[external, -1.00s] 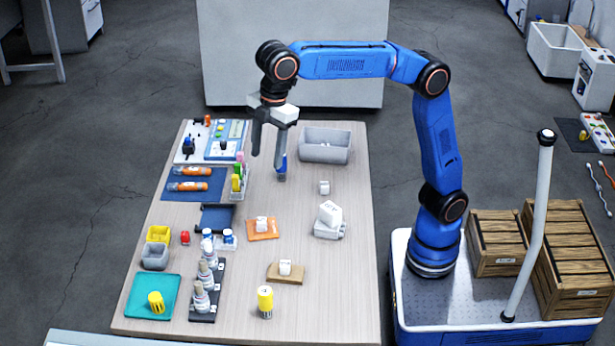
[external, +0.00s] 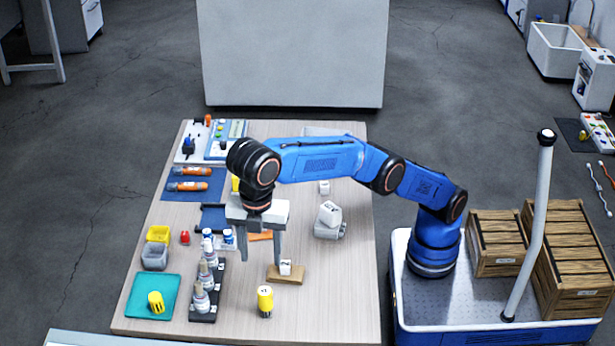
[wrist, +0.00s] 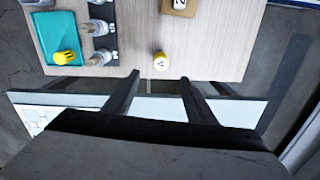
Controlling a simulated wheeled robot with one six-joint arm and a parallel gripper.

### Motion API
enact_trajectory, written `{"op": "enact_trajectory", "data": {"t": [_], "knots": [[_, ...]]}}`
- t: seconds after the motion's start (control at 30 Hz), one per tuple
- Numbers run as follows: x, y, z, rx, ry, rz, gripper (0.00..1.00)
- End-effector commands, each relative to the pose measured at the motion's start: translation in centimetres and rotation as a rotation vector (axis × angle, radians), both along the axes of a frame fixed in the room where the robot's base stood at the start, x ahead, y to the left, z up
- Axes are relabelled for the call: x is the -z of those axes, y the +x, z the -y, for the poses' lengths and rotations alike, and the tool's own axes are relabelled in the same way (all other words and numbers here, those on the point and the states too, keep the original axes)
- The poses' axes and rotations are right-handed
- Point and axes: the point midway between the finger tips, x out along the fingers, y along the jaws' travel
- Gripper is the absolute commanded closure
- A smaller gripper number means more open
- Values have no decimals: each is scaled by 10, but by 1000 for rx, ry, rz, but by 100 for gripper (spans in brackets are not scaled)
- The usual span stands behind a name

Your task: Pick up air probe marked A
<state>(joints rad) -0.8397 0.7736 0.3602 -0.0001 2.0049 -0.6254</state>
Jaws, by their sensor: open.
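The air probe (external: 265,303) is a yellow cylinder with a white top, standing upright near the table's front edge. Its top carries a letter that looks like an A in the wrist view (wrist: 160,63). My gripper (external: 261,259) is open and empty, fingers pointing down, above the table and behind the probe in the external view. In the wrist view the fingertips (wrist: 160,77) spread either side of the probe's line, with the probe just beyond them. Nothing is between the fingers.
A white cube (external: 285,268) sits on a brown board (external: 273,279) close to my right finger. A black rack (external: 216,300) with several white bottles stands left of the probe. A white block (external: 330,213) is at right. The table's front right is clear.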

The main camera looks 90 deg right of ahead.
Motion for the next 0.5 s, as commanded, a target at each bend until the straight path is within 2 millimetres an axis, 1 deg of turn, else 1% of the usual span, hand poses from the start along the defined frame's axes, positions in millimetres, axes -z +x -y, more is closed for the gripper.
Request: {"op": "enact_trajectory", "data": {"t": [0.17, 0.5], "knots": [[6, -2, -3, -8, -3, -2, 49], [31, -2, -2, -7, -3, -2, 49]]}}
